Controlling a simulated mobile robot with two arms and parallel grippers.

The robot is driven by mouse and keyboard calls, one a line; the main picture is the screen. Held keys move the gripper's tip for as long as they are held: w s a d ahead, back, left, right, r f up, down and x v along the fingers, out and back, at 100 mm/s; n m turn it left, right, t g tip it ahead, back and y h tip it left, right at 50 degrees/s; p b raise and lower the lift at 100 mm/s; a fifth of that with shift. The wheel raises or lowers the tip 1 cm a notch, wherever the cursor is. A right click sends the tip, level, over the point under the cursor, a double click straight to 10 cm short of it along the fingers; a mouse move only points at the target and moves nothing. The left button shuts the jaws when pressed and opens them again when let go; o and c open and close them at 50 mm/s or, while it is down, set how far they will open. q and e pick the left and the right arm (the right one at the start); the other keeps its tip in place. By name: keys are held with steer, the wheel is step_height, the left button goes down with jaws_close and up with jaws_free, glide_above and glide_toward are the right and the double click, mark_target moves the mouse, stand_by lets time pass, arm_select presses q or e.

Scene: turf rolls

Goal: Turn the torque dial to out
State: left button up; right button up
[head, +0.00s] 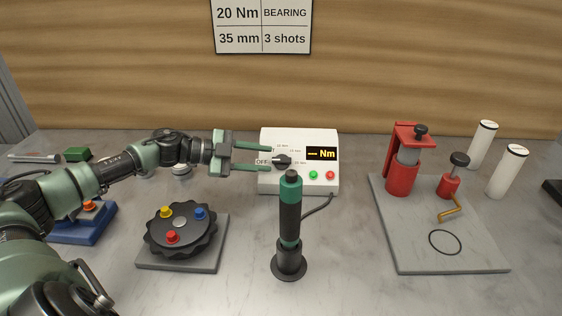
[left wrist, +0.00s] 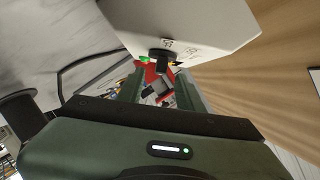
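The torque dial (head: 282,160) is a black knob on the sloped front of a white control box (head: 325,182). An OFF label shows at its left, and a label above that is partly hidden by a finger. Which label the dial points to is hard to tell. In the left wrist view the dial (left wrist: 164,56) shows beyond the fingers (left wrist: 160,78), with nothing held. My right gripper is not in view.
A black and green screwdriver (head: 290,215) stands upright in front of the box, its cable running to it. A black rotary plate (head: 180,223) is at left. A red press (head: 403,170) stands on a grey board (head: 400,245) at right. A sign (head: 262,26) hangs above.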

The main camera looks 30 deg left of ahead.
mark_target(275, 159)
arm_select(q)
steer(key=p+x, duration=0.1)
steer(key=x, duration=0.4)
steer(key=shift+w+d, duration=0.2)
steer(key=shift+w, duration=0.05)
jaws_close()
